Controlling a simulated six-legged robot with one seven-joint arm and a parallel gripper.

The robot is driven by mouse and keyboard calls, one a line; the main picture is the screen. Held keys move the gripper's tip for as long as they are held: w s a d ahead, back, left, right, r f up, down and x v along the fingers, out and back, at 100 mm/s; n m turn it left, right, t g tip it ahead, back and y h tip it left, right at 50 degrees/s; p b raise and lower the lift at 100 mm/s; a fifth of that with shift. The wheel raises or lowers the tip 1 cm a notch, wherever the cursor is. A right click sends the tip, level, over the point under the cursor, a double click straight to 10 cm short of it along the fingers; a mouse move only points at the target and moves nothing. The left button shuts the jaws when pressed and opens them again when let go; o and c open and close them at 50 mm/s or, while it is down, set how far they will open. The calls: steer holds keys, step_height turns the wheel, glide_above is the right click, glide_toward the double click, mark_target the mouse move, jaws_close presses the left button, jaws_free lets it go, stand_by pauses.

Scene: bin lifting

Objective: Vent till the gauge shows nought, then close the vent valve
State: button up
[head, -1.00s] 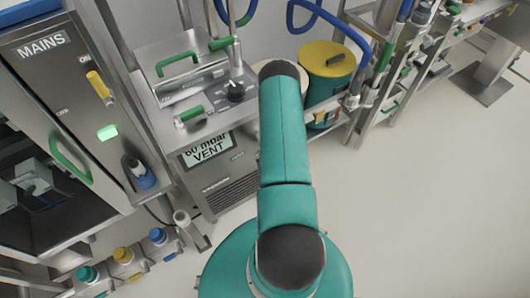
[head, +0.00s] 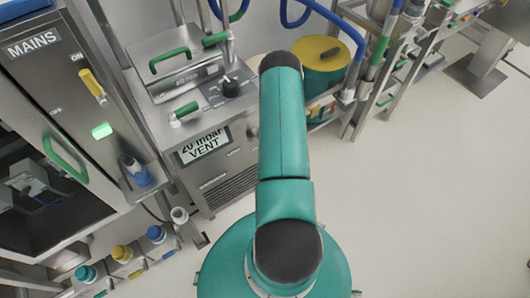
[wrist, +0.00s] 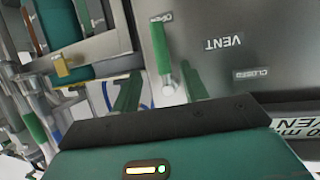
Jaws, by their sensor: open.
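The gauge display (head: 205,146) on the front of the steel unit reads 20 mbar VENT. In the head view, the vent valve's green lever (head: 184,110) is on top of this unit. In the wrist view, the green lever (wrist: 160,45) points to the OPEN mark, with the VENT and CLOSED labels to its right. The display (wrist: 300,124) shows upside down and partly cut off at the right edge.
The MAINS cabinet (head: 40,75) stands at the left with a yellow switch and a lit green lamp. A green drum with a yellow lid (head: 322,52) stands behind my arm. The floor (head: 430,200) at right is clear.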

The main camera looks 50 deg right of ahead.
steer(key=v, duration=0.4)
stand_by(0.6)
